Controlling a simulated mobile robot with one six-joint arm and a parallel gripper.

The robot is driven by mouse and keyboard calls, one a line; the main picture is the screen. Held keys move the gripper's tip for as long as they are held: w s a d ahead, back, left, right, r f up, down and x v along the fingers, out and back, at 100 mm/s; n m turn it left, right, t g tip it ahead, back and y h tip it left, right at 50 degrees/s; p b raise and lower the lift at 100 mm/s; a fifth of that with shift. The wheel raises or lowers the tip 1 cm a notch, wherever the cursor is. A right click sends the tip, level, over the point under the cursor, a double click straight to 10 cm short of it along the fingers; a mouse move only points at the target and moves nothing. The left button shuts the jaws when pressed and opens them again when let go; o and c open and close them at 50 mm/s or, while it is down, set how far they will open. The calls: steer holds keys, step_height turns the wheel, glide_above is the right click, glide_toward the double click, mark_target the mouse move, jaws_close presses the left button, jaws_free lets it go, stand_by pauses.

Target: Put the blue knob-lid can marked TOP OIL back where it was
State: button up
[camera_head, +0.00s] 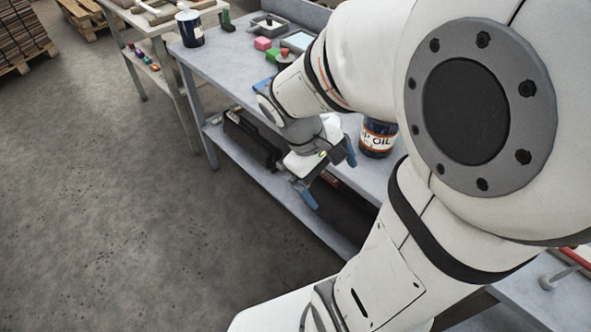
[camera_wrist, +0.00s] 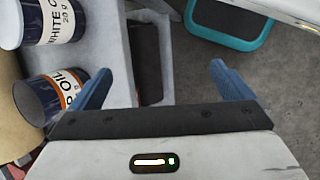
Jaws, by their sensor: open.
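The blue can marked OIL (camera_head: 377,139), with a white and orange label, stands on the grey workbench, partly hidden by my arm in the head view. In the wrist view the OIL can (camera_wrist: 48,97) is at the left, outside the left finger. Its knob lid does not show clearly. My gripper (camera_head: 325,175) has blue fingers and is beside the can, over the bench's front edge, apart from it. In the wrist view my gripper (camera_wrist: 165,85) is open, with nothing held between its fingers.
Another blue can marked WHITE (camera_wrist: 42,22) stands close to the OIL can. A dark can (camera_head: 190,28) stands at the bench's far end.

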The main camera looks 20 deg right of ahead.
steer(key=a+r+m+t+y, duration=0.4)
steer(key=a, duration=0.3)
steer(key=shift+a+r+t, duration=0.25)
steer(key=shift+r+t, duration=0.05)
steer(key=shift+w+r, duration=0.1)
